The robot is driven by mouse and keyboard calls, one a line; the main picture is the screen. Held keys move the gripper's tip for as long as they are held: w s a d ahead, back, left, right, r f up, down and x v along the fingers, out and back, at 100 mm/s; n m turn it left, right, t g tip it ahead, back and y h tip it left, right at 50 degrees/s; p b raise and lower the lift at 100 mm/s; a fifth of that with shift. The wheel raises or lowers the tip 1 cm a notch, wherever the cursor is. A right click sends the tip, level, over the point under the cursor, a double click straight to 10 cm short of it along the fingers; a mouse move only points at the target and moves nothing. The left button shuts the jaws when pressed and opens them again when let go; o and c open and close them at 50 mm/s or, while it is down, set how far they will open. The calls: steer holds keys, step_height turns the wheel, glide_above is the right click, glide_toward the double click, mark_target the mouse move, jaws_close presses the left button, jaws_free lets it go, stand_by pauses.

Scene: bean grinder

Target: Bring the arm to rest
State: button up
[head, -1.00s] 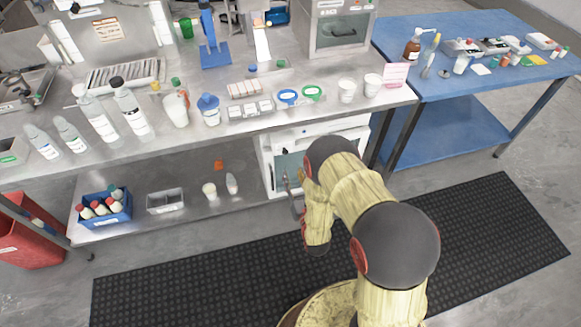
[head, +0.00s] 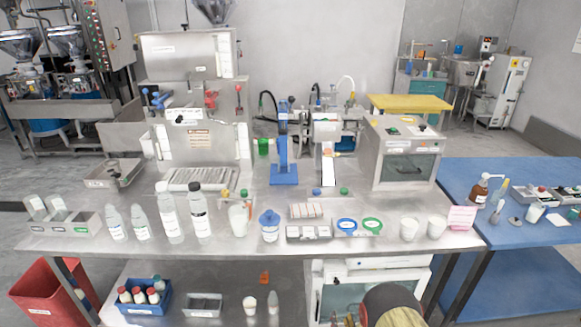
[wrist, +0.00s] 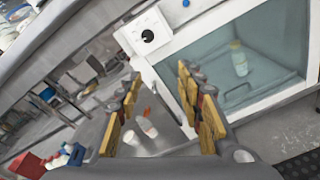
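My gripper (wrist: 160,112) shows in the wrist view with its two yellow-padded fingers spread apart and nothing between them. It points toward the lower shelf and the white cabinet with a glass door (wrist: 240,70). In the head view, my arm shows only as a piece at the bottom edge, in front of the white cabinet (head: 345,290). The fingers are mostly hidden there.
The steel bench (head: 280,240) carries several bottles, cups and small trays. The lower shelf holds a blue crate (head: 142,297) of bottles and a grey tray (head: 203,305). A red bin (head: 48,292) stands at left, a blue table (head: 525,235) at right.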

steer(key=s+f+m+g, duration=0.7)
steer(key=f+m, duration=0.2)
steer(key=f, duration=0.4)
steer(key=s+r+m+g, duration=0.3)
steer(key=s+m+g, duration=0.1)
steer(key=m, duration=0.3)
steer(key=s+r+m+p, duration=0.1)
steer(key=s+r+m, duration=0.3)
steer(key=r, duration=1.4)
steer(key=s+r+m+p, duration=0.1)
steer(key=s+r+m, duration=0.4)
steer(key=r, duration=1.4)
steer(key=s+r+m+p, duration=0.1)
steer(key=s+r+m, duration=0.4)
steer(key=r, duration=1.3)
steer(key=s, duration=0.4)
steer(key=shift+r+p, duration=0.15)
steer(key=shift+p, duration=0.25)
steer(key=shift+c, duration=0.3)
